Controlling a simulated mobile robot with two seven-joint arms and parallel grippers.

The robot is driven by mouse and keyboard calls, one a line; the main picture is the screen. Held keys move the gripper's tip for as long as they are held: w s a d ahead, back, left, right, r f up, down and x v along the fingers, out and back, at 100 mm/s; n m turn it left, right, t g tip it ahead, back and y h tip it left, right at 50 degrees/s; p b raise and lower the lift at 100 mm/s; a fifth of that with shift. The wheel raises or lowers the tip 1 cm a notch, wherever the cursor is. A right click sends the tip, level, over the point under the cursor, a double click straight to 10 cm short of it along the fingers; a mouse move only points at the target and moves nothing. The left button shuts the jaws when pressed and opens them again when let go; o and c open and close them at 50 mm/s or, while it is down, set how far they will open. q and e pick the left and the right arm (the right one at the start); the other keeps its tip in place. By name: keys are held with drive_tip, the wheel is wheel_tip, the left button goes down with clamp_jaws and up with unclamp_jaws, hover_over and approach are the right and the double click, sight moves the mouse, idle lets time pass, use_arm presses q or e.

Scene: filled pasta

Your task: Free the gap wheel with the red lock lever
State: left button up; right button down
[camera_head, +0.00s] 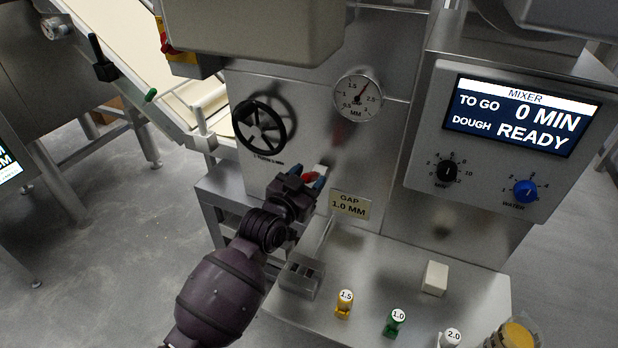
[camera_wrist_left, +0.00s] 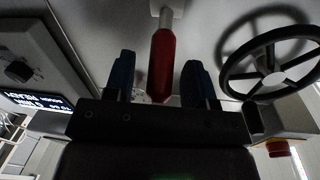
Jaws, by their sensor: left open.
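The red lock lever (camera_head: 309,176) is on the steel machine front, below and right of the black gap wheel (camera_head: 260,126). My left gripper (camera_head: 307,177) is at the lever, open, with its blue fingers on either side of it. In the left wrist view the red lever (camera_wrist_left: 161,62) stands between the two fingers, with visible space on both sides, and its pale mount shows above. The gap wheel (camera_wrist_left: 272,62) is at the right there, apart from the fingers. My right gripper is not in view.
A round gauge (camera_head: 358,97) is above right of the lever. A "GAP 1.0 MM" plate (camera_head: 349,205) is just right of the gripper. The steel shelf below holds yellow (camera_head: 344,303), green (camera_head: 395,321) and white numbered pieces, and a pale block (camera_head: 435,278).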

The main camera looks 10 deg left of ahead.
use_arm(q)
drive_tip(key=shift+w+d, duration=0.1)
drive_tip(key=shift+w, duration=0.2)
drive_tip(key=shift+c, duration=0.3)
